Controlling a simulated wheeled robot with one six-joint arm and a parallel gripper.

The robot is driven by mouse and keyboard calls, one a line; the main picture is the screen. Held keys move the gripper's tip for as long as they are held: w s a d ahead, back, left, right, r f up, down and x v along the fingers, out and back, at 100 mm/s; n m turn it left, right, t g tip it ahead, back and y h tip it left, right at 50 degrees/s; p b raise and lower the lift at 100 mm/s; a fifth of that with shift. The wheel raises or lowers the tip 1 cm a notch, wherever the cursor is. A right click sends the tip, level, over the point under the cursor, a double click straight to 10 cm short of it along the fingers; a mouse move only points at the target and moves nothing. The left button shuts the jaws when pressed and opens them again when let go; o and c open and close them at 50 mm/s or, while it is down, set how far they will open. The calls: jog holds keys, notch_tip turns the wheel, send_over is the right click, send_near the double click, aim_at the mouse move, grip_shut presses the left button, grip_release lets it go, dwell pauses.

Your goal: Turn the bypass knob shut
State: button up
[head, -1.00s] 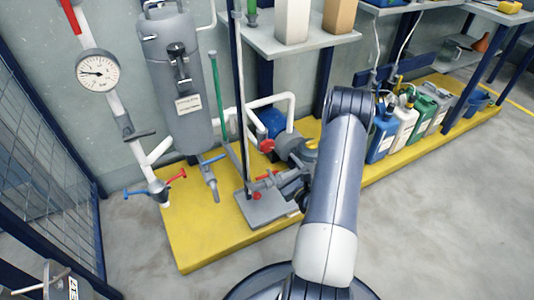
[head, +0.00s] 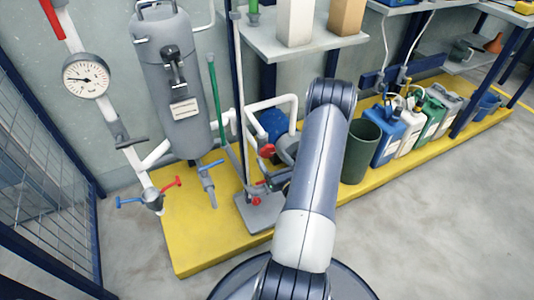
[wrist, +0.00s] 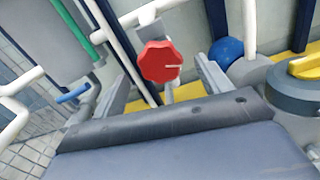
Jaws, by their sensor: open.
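A red lobed knob (wrist: 160,62) with a pale line pointing right sits on a grey stem in the wrist view. It also shows in the head view as a red knob (head: 266,150) on the white pipework. No label shows which knob is the bypass. My gripper (wrist: 161,72) is open, with one grey finger on each side of the knob in the picture. The knob looks to be ahead of the fingers, and I see no contact. In the head view my arm hides most of the gripper.
A yellow handle (wrist: 304,67) on a round grey body is right of the fingers. A blue ball-shaped part (wrist: 226,52) is behind. A blue lever (wrist: 72,94) and green rod (wrist: 82,22) are left. A dark green bin (head: 361,150) stands right of my arm.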

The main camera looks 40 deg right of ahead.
aim_at(269, 153)
jog(key=shift+b+x, duration=0.3)
jog(key=shift+x, duration=1.95)
jog(key=shift+c, duration=0.2)
jog(key=c, duration=0.9)
